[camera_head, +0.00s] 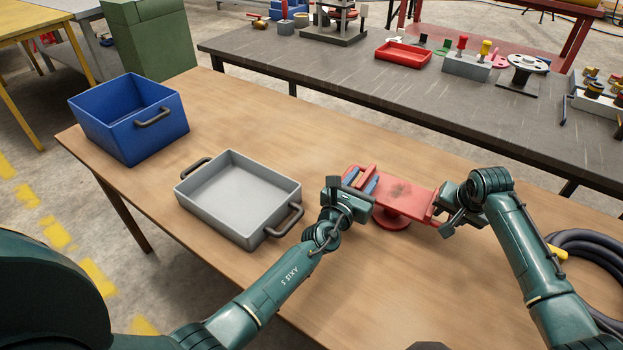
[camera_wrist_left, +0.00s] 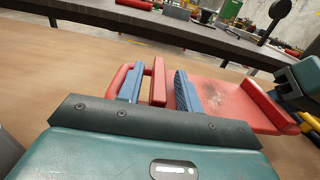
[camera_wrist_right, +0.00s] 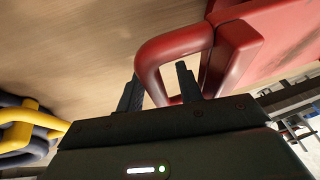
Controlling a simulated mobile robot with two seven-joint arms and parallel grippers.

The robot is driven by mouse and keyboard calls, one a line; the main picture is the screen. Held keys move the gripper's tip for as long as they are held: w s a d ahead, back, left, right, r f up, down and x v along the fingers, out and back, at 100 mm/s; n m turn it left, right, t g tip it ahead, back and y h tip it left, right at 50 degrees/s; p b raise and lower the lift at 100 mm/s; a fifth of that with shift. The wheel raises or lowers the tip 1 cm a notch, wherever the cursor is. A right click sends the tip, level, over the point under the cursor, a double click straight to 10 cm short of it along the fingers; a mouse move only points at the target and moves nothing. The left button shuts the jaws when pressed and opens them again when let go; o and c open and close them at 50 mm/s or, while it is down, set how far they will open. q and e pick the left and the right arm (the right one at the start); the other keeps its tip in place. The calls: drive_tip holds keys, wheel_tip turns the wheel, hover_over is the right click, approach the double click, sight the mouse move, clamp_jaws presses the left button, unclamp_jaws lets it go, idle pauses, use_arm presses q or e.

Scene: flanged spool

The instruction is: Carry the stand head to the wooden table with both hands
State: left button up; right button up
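The red stand head (camera_head: 405,195) has a scuffed flat plate, a round foot below and a handle at each end. It appears to rest by its foot on the wooden table (camera_head: 330,150). My left gripper (camera_head: 361,180) is at its left end. In the left wrist view, the blue fingers (camera_wrist_left: 159,88) stand apart on either side of a red handle bar (camera_wrist_left: 158,82), with gaps. My right gripper (camera_head: 447,212) is at the right end. In the right wrist view, its dark fingers (camera_wrist_right: 160,90) are apart, with the red loop handle (camera_wrist_right: 150,62) passing between them.
A grey tray (camera_head: 281,182) with dark handles and a blue bin (camera_head: 118,145) stand left on the table. A coiled dark hose (camera_head: 590,248) with a yellow end lies at the right. A grey bench (camera_head: 330,62) with tools and a red tray (camera_head: 403,54) stands behind.

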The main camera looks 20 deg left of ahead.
use_arm(q)
drive_tip(key=s, duration=0.4)
drive_tip(key=s+a, duration=0.1)
drive_tip(key=s, duration=0.2)
drive_tip(key=s+a, duration=0.1)
drive_tip(key=s, duration=0.3)
drive_tip(key=shift+s+a, duration=0.2)
drive_tip(key=shift+s, duration=0.15)
use_arm(e)
drive_tip(key=shift+r, duration=0.1)
drive_tip(key=v, duration=1.2)
